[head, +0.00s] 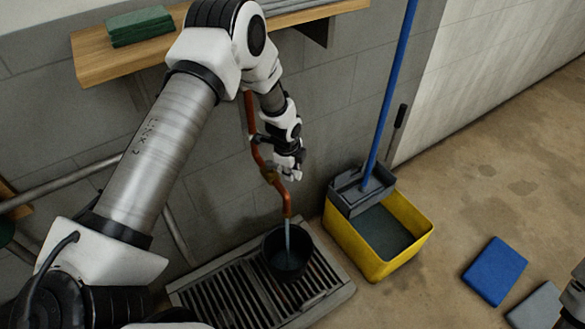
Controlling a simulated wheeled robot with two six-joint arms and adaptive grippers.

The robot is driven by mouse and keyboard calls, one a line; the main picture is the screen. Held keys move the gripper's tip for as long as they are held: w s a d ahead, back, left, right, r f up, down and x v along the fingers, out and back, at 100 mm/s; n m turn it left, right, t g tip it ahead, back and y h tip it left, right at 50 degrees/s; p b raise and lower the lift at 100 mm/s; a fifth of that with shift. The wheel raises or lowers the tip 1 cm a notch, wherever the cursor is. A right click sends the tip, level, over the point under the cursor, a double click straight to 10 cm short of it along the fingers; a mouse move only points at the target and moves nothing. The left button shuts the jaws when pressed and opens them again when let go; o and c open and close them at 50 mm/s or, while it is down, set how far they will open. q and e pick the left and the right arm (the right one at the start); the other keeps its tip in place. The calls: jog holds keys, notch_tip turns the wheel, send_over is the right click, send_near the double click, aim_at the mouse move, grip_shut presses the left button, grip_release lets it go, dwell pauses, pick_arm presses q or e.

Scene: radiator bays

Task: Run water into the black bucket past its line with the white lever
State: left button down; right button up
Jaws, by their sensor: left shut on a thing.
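The black bucket (268,246) stands upright on a floor grate under a copper pipe spout (286,203). A thin stream of water (288,238) runs from the spout into it, and dark water shows inside. I cannot make out the bucket's line. My left gripper (288,172) is at the brass valve (269,174) on the pipe, shut on what seems to be the white lever, which the fingers mostly hide. A part of my right arm or gripper (572,300) shows at the right edge, cut off, its jaws unclear.
A yellow mop bucket (364,255) with grey wringer and blue handle (390,90) stands right of the grate (235,299). A wooden shelf (98,66) with green cloths (139,27) is above. Blue (495,271) and grey pads (536,308) lie on the floor.

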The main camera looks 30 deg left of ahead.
pick_arm(q)
jog(key=shift+s+f, duration=0.1)
jog(key=shift+s, duration=0.05)
jog(key=c, duration=0.9)
grip_release()
jog(key=shift+d, duration=0.1)
jog(key=shift+c, duration=0.2)
notch_tip(320, 180, up, 12)
jog(key=s, duration=0.2)
jog(key=shift+f, duration=0.1)
